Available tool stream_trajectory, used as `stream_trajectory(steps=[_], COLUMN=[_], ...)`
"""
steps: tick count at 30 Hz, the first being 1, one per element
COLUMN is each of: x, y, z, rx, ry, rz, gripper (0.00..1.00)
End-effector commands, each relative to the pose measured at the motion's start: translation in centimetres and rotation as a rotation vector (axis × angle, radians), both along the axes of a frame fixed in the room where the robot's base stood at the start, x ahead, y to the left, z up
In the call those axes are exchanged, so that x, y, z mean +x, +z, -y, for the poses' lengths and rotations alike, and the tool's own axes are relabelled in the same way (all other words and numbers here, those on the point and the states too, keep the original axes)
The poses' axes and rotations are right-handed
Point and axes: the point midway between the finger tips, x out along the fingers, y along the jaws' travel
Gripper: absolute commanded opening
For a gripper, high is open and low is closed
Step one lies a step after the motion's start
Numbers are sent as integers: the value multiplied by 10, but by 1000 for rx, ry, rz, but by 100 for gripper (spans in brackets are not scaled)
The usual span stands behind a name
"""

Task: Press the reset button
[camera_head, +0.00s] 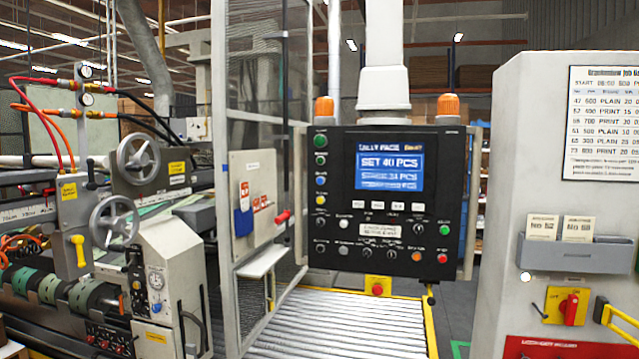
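A black control panel (340,262) hangs in the middle on a pale column. Its blue screen (390,171) reads "SET 40 PCS". Green, blue and yellow buttons run down its left side, with a blue button (320,181) among them. At the lower right are a green button (444,230), an orange button (416,257) and a red button (442,258). Small white keys sit under the screen. The button labels are too small to read, so I cannot tell which is reset. My gripper is not in view.
A red button on a yellow plate (377,287) sits below the panel, above a roller conveyor (330,325). A mesh guard frame (222,180) and a machine with handwheels (139,158) stand left. A pale cabinet (500,210) with a red-handled yellow switch (567,306) stands right.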

Motion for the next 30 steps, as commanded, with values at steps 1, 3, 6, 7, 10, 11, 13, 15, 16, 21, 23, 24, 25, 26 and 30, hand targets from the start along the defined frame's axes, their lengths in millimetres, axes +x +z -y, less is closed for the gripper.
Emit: stream_trajectory(steps=[1,3,6,7,10,11,13,15,16,21,23,24,25,26,30], x=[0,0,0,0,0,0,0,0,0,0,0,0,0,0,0], y=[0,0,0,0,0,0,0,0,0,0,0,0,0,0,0], z=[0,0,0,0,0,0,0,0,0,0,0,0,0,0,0], rx=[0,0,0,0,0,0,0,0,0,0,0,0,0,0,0], ry=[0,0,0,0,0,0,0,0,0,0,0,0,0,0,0], rz=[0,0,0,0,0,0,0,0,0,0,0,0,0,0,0], gripper=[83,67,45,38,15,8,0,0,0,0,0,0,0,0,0])
